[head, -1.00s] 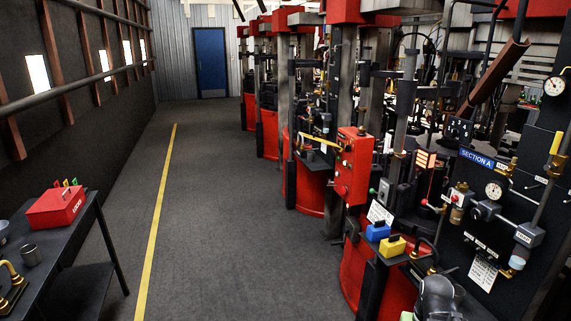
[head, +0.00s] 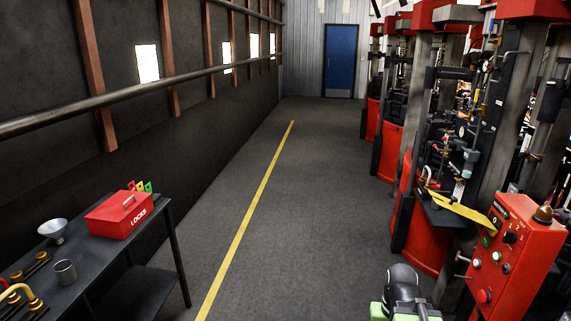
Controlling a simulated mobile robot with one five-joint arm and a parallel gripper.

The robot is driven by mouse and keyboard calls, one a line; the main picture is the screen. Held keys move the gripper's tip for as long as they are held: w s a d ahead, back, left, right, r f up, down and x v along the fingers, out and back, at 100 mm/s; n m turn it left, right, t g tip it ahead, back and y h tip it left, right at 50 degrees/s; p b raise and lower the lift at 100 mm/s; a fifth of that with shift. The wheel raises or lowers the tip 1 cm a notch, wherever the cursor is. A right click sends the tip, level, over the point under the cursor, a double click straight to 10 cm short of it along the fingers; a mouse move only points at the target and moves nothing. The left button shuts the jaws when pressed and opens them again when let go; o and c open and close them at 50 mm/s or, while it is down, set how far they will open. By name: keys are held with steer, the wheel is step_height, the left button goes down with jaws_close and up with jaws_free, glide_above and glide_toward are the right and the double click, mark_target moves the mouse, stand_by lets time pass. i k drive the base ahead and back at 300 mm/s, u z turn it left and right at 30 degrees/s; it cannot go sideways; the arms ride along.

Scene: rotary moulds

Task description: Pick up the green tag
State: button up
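The green tag (head: 148,187) is small and stands upright at the back of the red box marked LOCKS (head: 121,214), at the right end of a row beside a yellow tag (head: 140,186) and a red tag (head: 132,185). The box sits on the dark table at the left. A black and green part of my own arm shows at the bottom, right of centre, far from the tag. I cannot make out my gripper's fingers there.
The dark table (head: 92,264) also holds a metal funnel (head: 53,230), a grey cup (head: 65,272) and brass fittings (head: 22,297). Clear floor with a yellow line (head: 247,208) lies beside it. Red machines and a control box (head: 507,258) stand at the right.

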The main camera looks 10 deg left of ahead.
mark_target(149, 190)
steer(key=u, duration=0.8)
steer(key=i, duration=1.75)
steer(key=u, duration=1.45)
steer(key=i, duration=0.6)
steer(key=u, duration=0.4)
